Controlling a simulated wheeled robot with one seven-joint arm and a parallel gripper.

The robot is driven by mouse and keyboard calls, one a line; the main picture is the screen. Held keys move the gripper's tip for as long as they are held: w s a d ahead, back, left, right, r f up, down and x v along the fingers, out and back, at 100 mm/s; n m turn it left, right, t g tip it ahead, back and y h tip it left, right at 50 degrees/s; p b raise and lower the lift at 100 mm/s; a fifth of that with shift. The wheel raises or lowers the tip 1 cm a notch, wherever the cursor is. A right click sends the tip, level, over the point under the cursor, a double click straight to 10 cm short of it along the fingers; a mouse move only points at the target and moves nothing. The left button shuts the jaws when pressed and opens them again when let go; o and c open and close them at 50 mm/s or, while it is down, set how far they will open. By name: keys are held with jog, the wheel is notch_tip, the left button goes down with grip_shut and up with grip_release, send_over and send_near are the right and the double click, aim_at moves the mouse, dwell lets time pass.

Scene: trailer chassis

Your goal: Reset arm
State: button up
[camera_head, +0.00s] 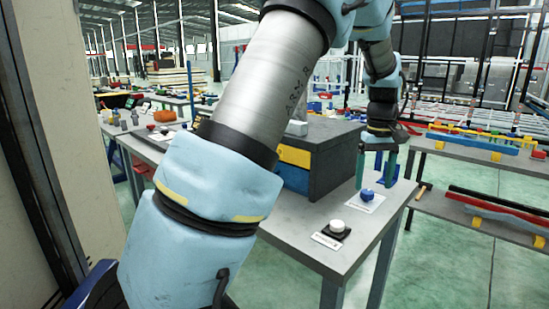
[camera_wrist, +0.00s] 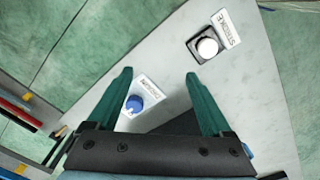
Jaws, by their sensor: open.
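My gripper (camera_head: 376,182) is at the end of my arm, pointing down over the right end of a grey table (camera_head: 300,238). Its two green fingers are spread apart with nothing held between them. In the wrist view the gripper (camera_wrist: 158,76) is also open. A blue knob (camera_head: 367,195) on a white labelled plate is below the fingers; in the wrist view the knob (camera_wrist: 133,104) shows beside the left finger, apparently not gripped. A white round button (camera_head: 337,226) on a black base stands nearer the front; it shows beyond the fingertips in the wrist view (camera_wrist: 207,47).
A dark grey box (camera_head: 335,158) with yellow and blue fronts stands on the table left of my gripper. A shelf rack (camera_head: 480,175) with coloured bars stands to the right. A pale wall panel (camera_head: 65,130) is close at left. Green floor is free between table and rack.

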jog(key=a+f, duration=0.1)
jog(key=a, duration=1)
jog(key=s+a+f, duration=0.1)
jog(key=s+a, duration=0.3)
jog(key=a, duration=0.3)
jog(key=s+a+f+m+t, duration=0.1)
jog(key=s+a+f, duration=0.1)
jog(key=s+a, duration=0.2)
jog(key=s+a+f, duration=0.1)
jog(key=s+a, duration=0.3)
jog(key=a, duration=0.6)
jog(key=shift+f+m+t, duration=0.2)
jog(key=shift+m+t, duration=0.1)
